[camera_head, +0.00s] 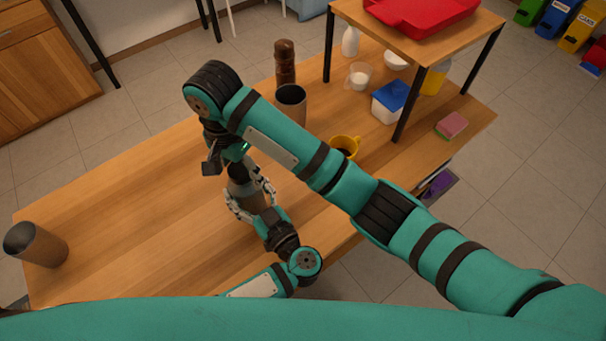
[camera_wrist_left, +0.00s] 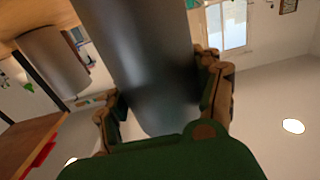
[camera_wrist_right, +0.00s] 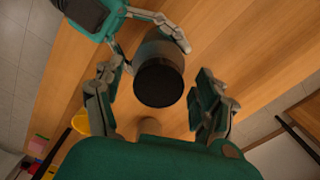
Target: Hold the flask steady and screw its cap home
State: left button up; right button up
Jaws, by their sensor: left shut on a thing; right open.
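The flask (camera_head: 255,204) is a grey metal cylinder standing on the wooden table, with a black cap (camera_head: 238,172) at its top. My left gripper (camera_head: 250,208) is shut around the flask's body from the near side. The left wrist view shows the flask's smooth side (camera_wrist_left: 145,60) between the fingers. My right gripper (camera_wrist_right: 157,98) is open above the flask, pointing down. Its fingers stand on either side of the black cap (camera_wrist_right: 158,83) in the right wrist view, with gaps on both sides. How far the cap is seated is hidden.
A second grey cylinder (camera_head: 42,244) is at the table's left end. A grey cup (camera_head: 291,104), a brown mill (camera_head: 285,63) and a yellow mug (camera_head: 347,145) stand beyond my right arm. A shelf (camera_head: 400,52) holds a red tray (camera_head: 420,12).

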aim_at(242, 168)
jog(key=n, duration=0.5)
jog(key=shift+w+d+r+n, duration=0.15)
jog(key=shift+n, duration=0.25)
jog(key=n, duration=0.4)
jog(key=shift+n, duration=0.4)
jog(key=n, duration=0.4)
jog(key=shift+n, duration=0.4)
jog(key=n, duration=0.4)
jog(key=shift+n, duration=0.3)
jog(key=shift+w+r+n, duration=0.1)
jog(key=shift+r+n, duration=0.25)
jog(key=shift+n, duration=0.25)
notch_tip(242, 168, up, 7)
jog(key=shift+f, duration=0.1)
jog(key=shift+d, duration=0.2)
jog(key=d+f+m, duration=0.1)
jog(key=d+f, duration=1)
jog(key=d, duration=0.1)
jog(key=shift+w, duration=0.4)
jog(key=shift+d+f, duration=0.1)
